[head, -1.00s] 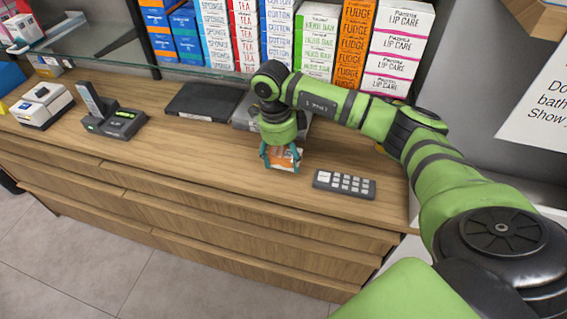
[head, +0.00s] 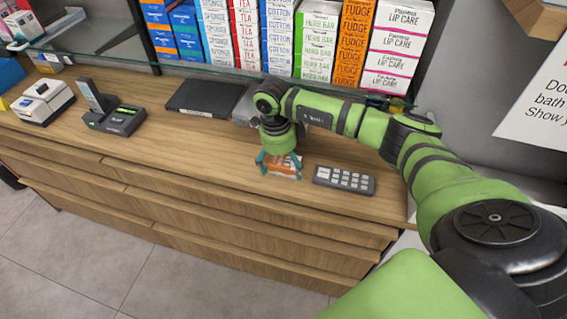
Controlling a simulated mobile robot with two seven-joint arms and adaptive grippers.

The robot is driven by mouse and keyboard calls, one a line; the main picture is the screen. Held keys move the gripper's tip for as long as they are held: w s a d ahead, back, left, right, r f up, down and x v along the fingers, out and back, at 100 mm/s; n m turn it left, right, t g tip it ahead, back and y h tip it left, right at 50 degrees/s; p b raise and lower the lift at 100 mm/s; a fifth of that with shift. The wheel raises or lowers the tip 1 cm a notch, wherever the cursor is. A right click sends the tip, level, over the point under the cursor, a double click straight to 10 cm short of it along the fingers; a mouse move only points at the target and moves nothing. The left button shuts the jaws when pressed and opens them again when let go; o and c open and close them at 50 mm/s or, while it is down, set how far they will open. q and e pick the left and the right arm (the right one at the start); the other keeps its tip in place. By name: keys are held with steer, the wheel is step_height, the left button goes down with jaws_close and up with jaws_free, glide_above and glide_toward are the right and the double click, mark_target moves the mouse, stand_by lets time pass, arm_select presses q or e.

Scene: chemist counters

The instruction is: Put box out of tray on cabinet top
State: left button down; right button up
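A small orange and white box (head: 284,168) lies on the wooden cabinet top (head: 225,150), near its front edge. My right gripper (head: 280,165) points down over the box. Its teal fingers are spread to either side of the box, and it looks open. A grey tray-like thing (head: 241,108) stands behind my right gripper, mostly hidden by the arm; its inside cannot be seen. My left gripper is not in view.
A grey keypad (head: 344,180) lies just right of the box. A flat black device (head: 205,97), a phone on its base (head: 115,118) and a white device (head: 43,103) stand to the left. Stacked product boxes (head: 320,40) line the shelf behind. The cabinet top left of the box is clear.

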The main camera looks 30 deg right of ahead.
mark_target(278, 162)
steer(key=shift+r, duration=0.1)
steer(key=shift+r, duration=0.15)
step_height(278, 162, up, 12)
steer(key=w+a+b, duration=0.1)
steer(key=b, duration=0.2)
steer(key=shift+b, duration=0.4)
